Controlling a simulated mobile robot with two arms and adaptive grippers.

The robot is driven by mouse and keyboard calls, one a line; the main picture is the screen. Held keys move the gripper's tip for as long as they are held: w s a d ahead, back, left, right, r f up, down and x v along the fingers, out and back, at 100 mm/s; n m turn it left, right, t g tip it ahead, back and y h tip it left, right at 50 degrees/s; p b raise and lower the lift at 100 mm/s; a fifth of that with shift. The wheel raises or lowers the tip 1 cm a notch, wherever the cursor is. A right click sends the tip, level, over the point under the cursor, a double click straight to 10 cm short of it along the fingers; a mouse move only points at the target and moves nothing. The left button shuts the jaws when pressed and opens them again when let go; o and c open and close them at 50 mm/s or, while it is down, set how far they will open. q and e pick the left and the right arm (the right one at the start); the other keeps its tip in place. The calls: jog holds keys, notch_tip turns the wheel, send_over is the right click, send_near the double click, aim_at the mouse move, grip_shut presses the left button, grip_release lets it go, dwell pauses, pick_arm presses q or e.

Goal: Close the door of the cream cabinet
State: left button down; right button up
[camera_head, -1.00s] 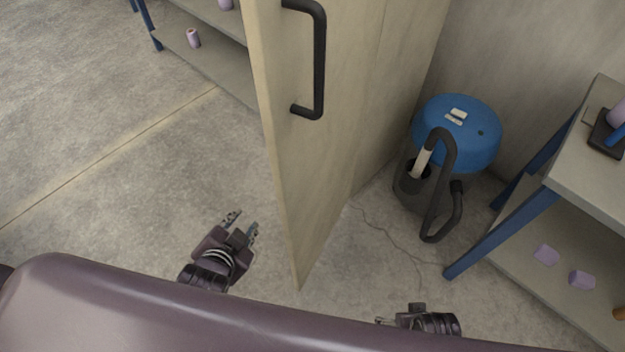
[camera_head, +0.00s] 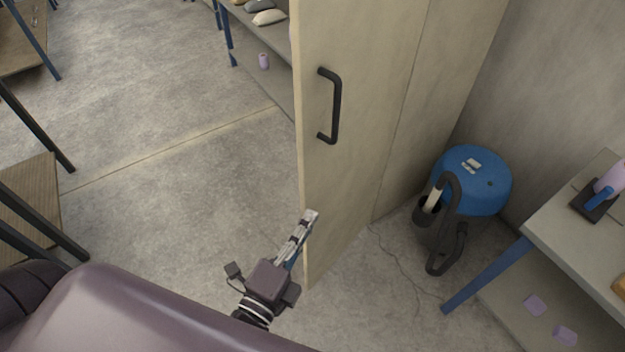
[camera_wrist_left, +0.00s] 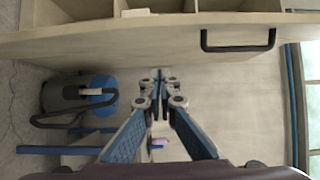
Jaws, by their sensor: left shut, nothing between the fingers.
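The cream cabinet door (camera_head: 350,150) stands open in the head view, its near edge toward me and its black handle (camera_head: 336,105) on the right-hand face. In the left wrist view the door (camera_wrist_left: 120,45) spans the top, with the handle (camera_wrist_left: 238,48) at upper right. My left gripper (camera_head: 310,217) is shut and empty, low down at the door's near edge, below the handle; I cannot tell whether it touches. Its closed fingers (camera_wrist_left: 159,75) also show in the left wrist view. My right gripper is out of view.
A blue and black vacuum cleaner (camera_head: 472,180) stands on the floor right of the door. A workbench (camera_head: 585,225) with blue legs is at the right. Shelving (camera_head: 262,35) is behind the door's left side.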

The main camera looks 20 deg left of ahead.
aim_at(311, 180)
pick_arm(q)
jog(key=shift+w+a+p, duration=0.45)
jog(key=shift+w+p, duration=0.05)
jog(key=shift+w, duration=1.2)
jog(key=shift+w+a+p, duration=0.45)
jog(key=shift+w+p, duration=0.05)
jog(key=shift+w, duration=1.25)
jog(key=shift+w+a+p, duration=0.45)
jog(key=shift+w+p, duration=0.05)
jog(key=shift+w, duration=1.2)
jog(key=shift+a, duration=0.1)
